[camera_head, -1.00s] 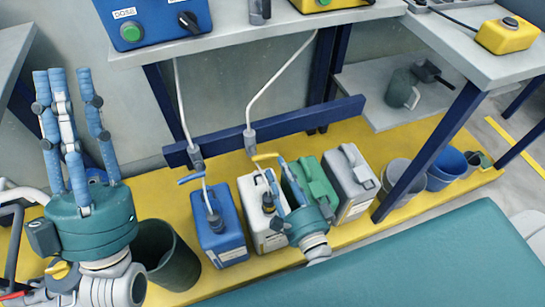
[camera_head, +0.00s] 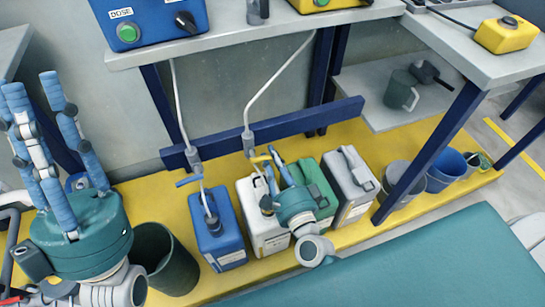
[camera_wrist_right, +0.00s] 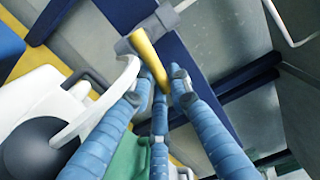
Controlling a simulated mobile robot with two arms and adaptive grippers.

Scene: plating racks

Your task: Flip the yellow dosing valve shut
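The yellow dosing valve handle (camera_head: 261,157) sits on the grey valve body at the lower end of a pale pipe, above the white canister (camera_head: 266,236). It sticks out crosswise to the pipe. In the right wrist view the yellow handle (camera_wrist_right: 148,57) reaches down to the fingertips. My right gripper (camera_head: 273,163) is at the handle, fingers apart; whether they touch it I cannot tell. The wrist view shows its blue fingers (camera_wrist_right: 162,82) with a gap between the tips. My left gripper (camera_head: 34,92) is open and empty at the left, fingers pointing up.
A blue valve handle (camera_head: 188,181) hangs over the blue canister (camera_head: 217,238) to the left. Green (camera_head: 318,183) and grey (camera_head: 352,190) canisters stand close on the right. A dark bin (camera_head: 167,260) stands at left. A navy crossbar (camera_head: 290,126) runs behind the pipes.

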